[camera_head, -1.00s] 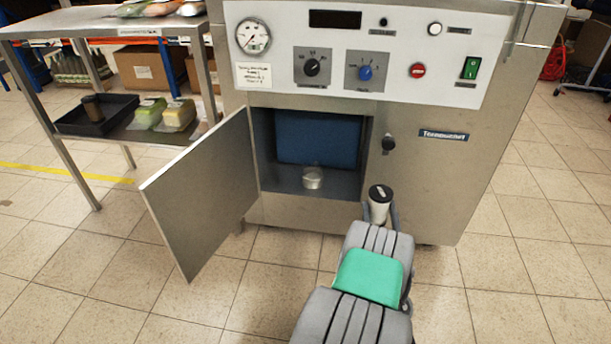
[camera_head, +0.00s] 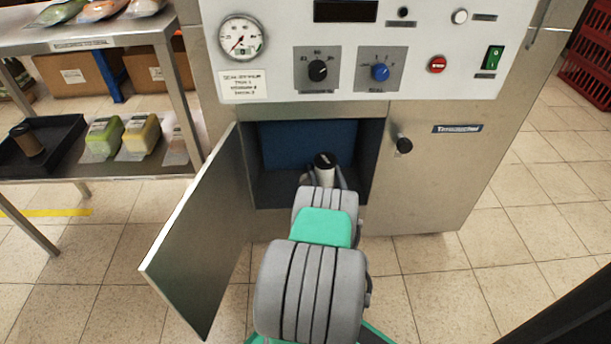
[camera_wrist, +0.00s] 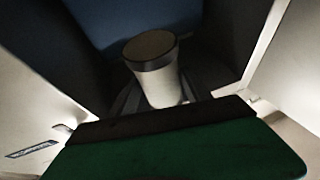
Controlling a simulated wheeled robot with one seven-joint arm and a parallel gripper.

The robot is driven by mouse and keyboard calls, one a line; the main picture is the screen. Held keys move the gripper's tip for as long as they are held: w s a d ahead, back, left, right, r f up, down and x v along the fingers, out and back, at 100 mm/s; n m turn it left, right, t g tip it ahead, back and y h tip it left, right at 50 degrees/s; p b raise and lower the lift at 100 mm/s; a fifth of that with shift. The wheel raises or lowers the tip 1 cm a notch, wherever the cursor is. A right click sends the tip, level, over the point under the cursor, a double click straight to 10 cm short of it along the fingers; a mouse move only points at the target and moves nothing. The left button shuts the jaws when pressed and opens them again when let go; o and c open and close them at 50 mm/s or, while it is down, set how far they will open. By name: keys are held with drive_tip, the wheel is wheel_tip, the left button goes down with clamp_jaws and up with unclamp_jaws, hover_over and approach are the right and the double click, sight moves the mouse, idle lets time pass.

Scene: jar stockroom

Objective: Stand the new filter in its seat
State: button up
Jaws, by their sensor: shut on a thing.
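The new filter, a white cylinder with a dark top (camera_head: 324,166), is upright between the fingers of my gripper (camera_head: 325,174). My gripper is shut on it, in the open doorway of the steel cabinet. The wrist view shows the filter (camera_wrist: 162,84) close up, with a dark rim around a brownish top. The small round metal seat on the compartment floor is hidden now behind my gripper and the filter. I cannot tell whether the filter touches it.
The cabinet door (camera_head: 205,235) stands open at the left of the compartment. A blue panel (camera_head: 285,146) closes its back. Left, a steel rack holds a black tray (camera_head: 62,135) with a brown cylinder (camera_head: 27,139) in it.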

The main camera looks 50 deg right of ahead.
drive_tip(key=w+d+f+b, duration=0.1)
drive_tip(key=w+d+f, duration=0.1)
drive_tip(key=w+f, duration=0.1)
drive_tip(key=w+d+f+b, duration=0.1)
drive_tip(key=w+d+f, duration=0.1)
drive_tip(key=w+f, duration=0.1)
drive_tip(key=w+d+f+b, duration=0.2)
drive_tip(key=w+d+f, duration=0.1)
drive_tip(key=w, duration=0.1)
drive_tip(key=shift+w+f, duration=0.3)
drive_tip(key=shift+f, duration=0.1)
wheel_tip(320, 180, down, 3)
drive_tip(key=shift+d+b, duration=0.1)
drive_tip(key=shift+b, duration=0.7)
drive_tip(key=shift+r, duration=0.15)
drive_tip(key=o, duration=1.7)
drive_tip(key=shift+f, duration=0.25)
drive_tip(key=shift+r, duration=0.1)
drive_tip(key=shift+r, duration=0.15)
drive_tip(key=p+v, duration=0.2)
drive_tip(key=v, duration=0.5)
drive_tip(key=shift+s, duration=0.2)
